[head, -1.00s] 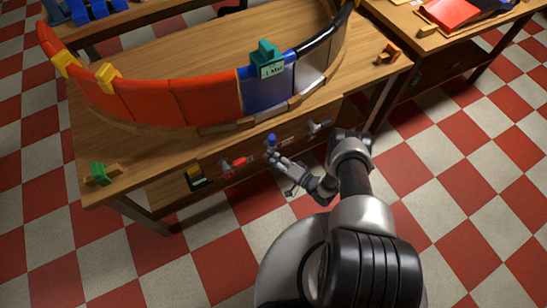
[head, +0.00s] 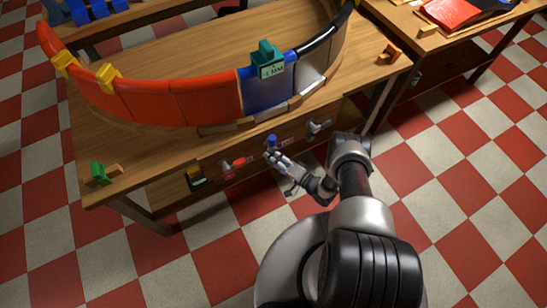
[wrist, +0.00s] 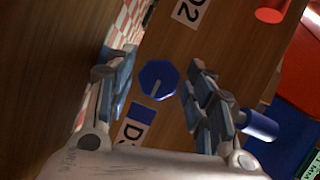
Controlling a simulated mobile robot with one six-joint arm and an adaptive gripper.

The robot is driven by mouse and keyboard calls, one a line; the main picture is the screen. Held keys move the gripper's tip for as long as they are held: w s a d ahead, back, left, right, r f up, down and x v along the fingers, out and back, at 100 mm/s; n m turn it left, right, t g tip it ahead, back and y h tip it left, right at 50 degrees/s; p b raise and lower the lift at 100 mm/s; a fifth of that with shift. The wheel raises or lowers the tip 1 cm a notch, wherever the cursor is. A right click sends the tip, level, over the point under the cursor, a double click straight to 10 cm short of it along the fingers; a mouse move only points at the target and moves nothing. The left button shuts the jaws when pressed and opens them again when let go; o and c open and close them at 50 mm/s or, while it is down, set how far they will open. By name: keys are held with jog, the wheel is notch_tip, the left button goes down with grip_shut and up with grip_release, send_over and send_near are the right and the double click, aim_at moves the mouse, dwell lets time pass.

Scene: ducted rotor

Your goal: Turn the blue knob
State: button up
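The blue knob (wrist: 159,80) is a faceted disc with a pale pointer line, set on the brown wooden panel in the wrist view. My gripper (wrist: 160,66) is open, with one finger on each side of the knob and a visible gap to each. In the head view my gripper (head: 272,158) is at the front panel of the workbench, and the knob is hidden there. How far the fingertips are from the panel is unclear.
A blue handle (wrist: 258,125) sticks out close beside my right finger; it also shows in the head view (head: 271,140). A red handle (head: 238,161) and a grey one (head: 318,126) are on the same panel. The curved duct (head: 205,98) stands on the bench top (head: 190,50).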

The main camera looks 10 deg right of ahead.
jog(key=shift+o, duration=0.3)
jog(key=shift+s, duration=0.1)
jog(key=f+v, duration=0.1)
jog(key=v, duration=1.1)
jog(key=shift+r, duration=0.45)
